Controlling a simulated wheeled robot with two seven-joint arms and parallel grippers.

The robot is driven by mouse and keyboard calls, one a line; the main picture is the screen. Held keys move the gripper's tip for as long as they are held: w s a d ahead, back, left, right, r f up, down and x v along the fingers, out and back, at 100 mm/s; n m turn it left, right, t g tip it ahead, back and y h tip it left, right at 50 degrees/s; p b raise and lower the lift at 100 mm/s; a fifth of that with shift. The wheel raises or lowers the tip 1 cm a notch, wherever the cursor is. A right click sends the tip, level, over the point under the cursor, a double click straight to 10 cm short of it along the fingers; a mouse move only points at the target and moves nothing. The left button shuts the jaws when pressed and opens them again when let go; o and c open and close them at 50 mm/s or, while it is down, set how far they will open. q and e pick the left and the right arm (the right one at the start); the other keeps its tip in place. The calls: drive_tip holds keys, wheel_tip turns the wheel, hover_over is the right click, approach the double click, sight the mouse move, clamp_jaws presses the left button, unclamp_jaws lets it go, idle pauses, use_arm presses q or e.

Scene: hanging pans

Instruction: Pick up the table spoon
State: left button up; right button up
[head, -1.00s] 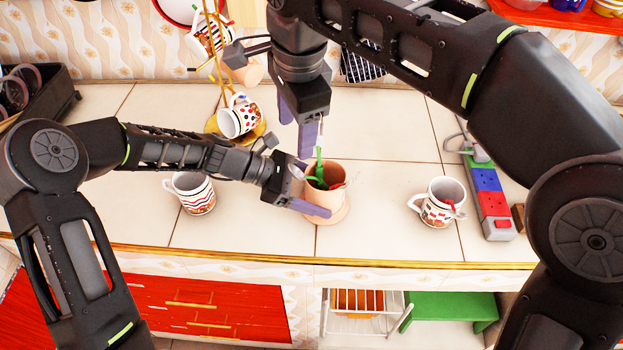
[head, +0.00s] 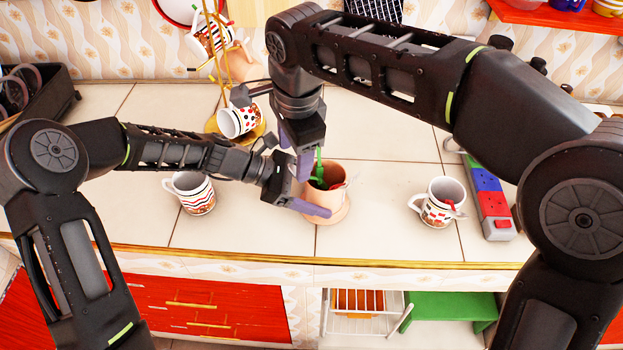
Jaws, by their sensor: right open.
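A terracotta pot (head: 326,203) stands on a round base at the middle of the counter. Green and red utensils stick up from it; the green handle (head: 320,165) is upright. I cannot tell which utensil is the table spoon. My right gripper (head: 304,166) is open and points down, just left of the green handle and close to the pot's rim. Whether it touches the handle is unclear. My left gripper (head: 308,200) reaches in from the left, with one purple finger in front of the pot's lower left side. Its other finger is hidden or unclear.
A striped mug (head: 194,194) stands to the left, and a mug with a red item (head: 438,203) to the right. A tilted mug (head: 239,120) is behind my grippers. A power strip (head: 491,203) lies at the right. The counter between pot and right mug is clear.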

sight(294, 170)
drive_tip(key=f, duration=0.2)
drive_tip(key=w+f, duration=0.1)
drive_tip(key=f, duration=0.2)
drive_tip(key=shift+a, duration=0.15)
drive_tip(key=shift+c, duration=0.3)
clamp_jaws()
idle(0.6)
